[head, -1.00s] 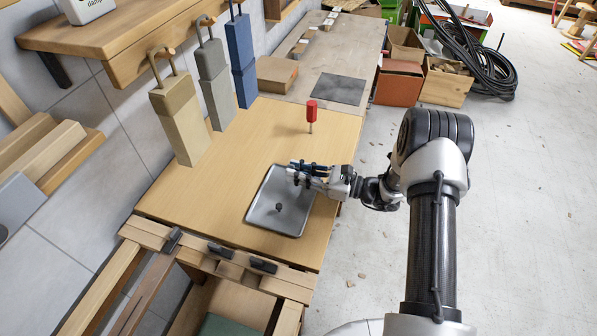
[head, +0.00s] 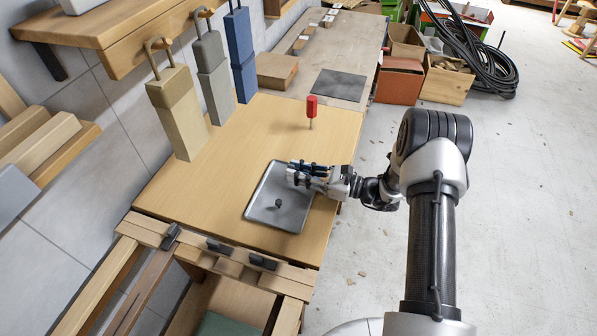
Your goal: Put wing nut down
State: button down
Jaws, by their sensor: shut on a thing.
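My gripper (head: 293,174) is over the upper part of a grey metal tray (head: 262,214), coming in from the right with its fingers pointing left. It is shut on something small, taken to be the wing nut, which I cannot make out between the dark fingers. The tray lies on the wooden bench top. A small dark object (head: 278,203) is in the lower middle of the tray, apart from the fingers. I cannot tell what it is.
A red-handled tool (head: 311,108) stands upright behind the tray. Beige (head: 180,115), grey (head: 213,80) and blue (head: 242,55) blocks with hooked tops stand along the left. Dark clamps (head: 262,262) line the front edge. The bench (head: 215,190) left of the tray is clear.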

jog(key=shift+f, duration=0.15)
jog(key=c, duration=1.4)
grip_release()
jog(key=v, duration=1.2)
jog(key=s+a+r+n+g+h, duration=0.35)
jog(key=s+r+n, duration=0.25)
jog(key=r, duration=0.2)
jog(key=s+a+r+n+g+h, duration=0.3)
jog(key=s+a+r+n+g, duration=0.25)
jog(key=s+r, duration=0.2)
jog(key=s+d+r+n+t+h, duration=0.2)
jog(key=s+n+h, duration=0.1)
jog(key=s, duration=0.2)
jog(key=s+d+r+n+t+h, duration=0.2)
jog(key=s+d+r+n+h, duration=0.1)
jog(key=s+n, duration=0.1)
jog(key=s+d+r+n+t+h, duration=0.2)
jog(key=s+n+h, duration=0.2)
jog(key=s, duration=0.1)
jog(key=shift+s+d+r+t, duration=0.3)
jog(key=shift+s+d+t, duration=0.05)
jog(key=shift+t, duration=0.05)
